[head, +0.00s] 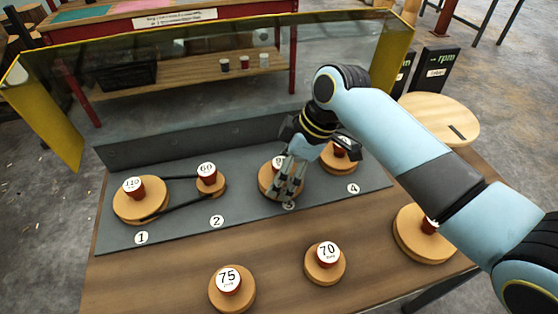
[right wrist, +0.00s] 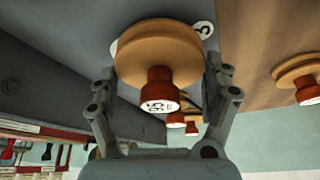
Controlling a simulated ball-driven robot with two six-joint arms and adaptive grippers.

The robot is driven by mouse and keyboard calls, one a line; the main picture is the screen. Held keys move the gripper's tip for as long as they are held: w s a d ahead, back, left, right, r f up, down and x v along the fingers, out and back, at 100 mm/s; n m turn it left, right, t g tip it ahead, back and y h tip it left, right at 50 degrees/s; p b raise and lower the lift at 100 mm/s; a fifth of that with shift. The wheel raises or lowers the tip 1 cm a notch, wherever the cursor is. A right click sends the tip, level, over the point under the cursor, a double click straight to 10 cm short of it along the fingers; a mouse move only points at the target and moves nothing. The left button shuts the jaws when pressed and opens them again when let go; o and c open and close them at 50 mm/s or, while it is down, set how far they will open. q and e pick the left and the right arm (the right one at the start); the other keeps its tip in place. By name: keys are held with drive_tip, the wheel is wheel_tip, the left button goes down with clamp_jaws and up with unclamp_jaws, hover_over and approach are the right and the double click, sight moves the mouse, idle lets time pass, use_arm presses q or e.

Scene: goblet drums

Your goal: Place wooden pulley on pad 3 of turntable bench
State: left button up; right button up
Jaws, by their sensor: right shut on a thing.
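The wooden pulley (head: 267,184) is a round wooden disc with a red knob and a white number label. It is at pad 3 of the grey turntable bench (head: 180,232), behind the partly covered 3 mark. My right gripper (head: 288,183) reaches down over it, with its fingers closed around the disc's sides. In the right wrist view the pulley (right wrist: 158,52) sits between both fingers, close to the 3 mark (right wrist: 204,30). I cannot tell whether its underside touches the pad. My left gripper is not in view.
Pulleys stand at pad 1 (head: 138,207), joined by a black belt to pad 2 (head: 211,187), and at pad 4 (head: 341,160). Loose pulleys 75 (head: 232,293) and 70 (head: 325,265), and one at right (head: 418,245), rest on the wooden table. A yellow-edged clear screen (head: 50,115) stands behind.

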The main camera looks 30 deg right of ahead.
sight(279, 162)
drive_tip(key=w, duration=0.2)
drive_tip(key=w+d, duration=0.1)
drive_tip(key=shift+w, duration=0.4)
drive_tip(key=shift+s+f, duration=0.15)
drive_tip(key=shift+f, duration=0.45)
drive_tip(key=shift+s, duration=0.1)
drive_tip(key=o, duration=1.1)
drive_tip(key=p+v, duration=0.1)
drive_tip(key=v, duration=1.1)
drive_tip(key=shift+a, duration=0.1)
